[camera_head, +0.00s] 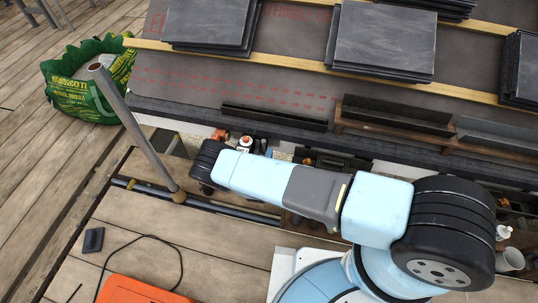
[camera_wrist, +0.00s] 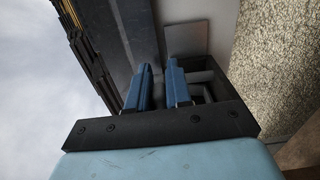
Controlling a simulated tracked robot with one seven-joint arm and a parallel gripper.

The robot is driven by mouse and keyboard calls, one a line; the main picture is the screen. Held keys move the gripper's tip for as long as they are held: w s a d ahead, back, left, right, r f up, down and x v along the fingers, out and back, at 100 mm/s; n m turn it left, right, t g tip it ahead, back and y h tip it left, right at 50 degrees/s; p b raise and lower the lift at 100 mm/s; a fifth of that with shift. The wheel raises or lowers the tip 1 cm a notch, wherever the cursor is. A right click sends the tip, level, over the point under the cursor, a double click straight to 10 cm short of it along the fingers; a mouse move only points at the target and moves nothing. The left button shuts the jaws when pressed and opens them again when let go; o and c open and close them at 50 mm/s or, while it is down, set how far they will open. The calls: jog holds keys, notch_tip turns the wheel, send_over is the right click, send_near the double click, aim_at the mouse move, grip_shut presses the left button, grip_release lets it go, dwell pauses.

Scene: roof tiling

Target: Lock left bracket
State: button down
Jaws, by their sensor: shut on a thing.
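My gripper (camera_wrist: 160,70) shows in the wrist view, its two blue fingers close together with a narrow gap between them. A grey flat plate (camera_wrist: 187,37) and dark angled metal (camera_wrist: 208,72), which look like the bracket, lie just beyond and beside the right finger. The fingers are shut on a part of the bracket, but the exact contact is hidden. In the head view my arm reaches left across the roof's lower edge, and the gripper itself cannot be made out there. Whether the bracket is locked cannot be told.
Stacks of dark slates (camera_head: 380,40) lie on the roof on wooden battens (camera_head: 290,62). A tilted scaffold pole (camera_head: 135,128) stands left of my arm. A green bag (camera_head: 85,85) is at upper left, and an orange case (camera_head: 140,290) lies on the planks.

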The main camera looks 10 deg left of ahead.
jog(key=shift+s+f, duration=0.15)
jog(key=shift+f, duration=0.05)
dwell(0.4)
jog(key=c, duration=1.1)
grip_release()
jog(key=s, duration=0.9)
jog(key=s+a, duration=0.1)
jog(key=s, duration=0.3)
jog(key=shift+s, duration=0.3)
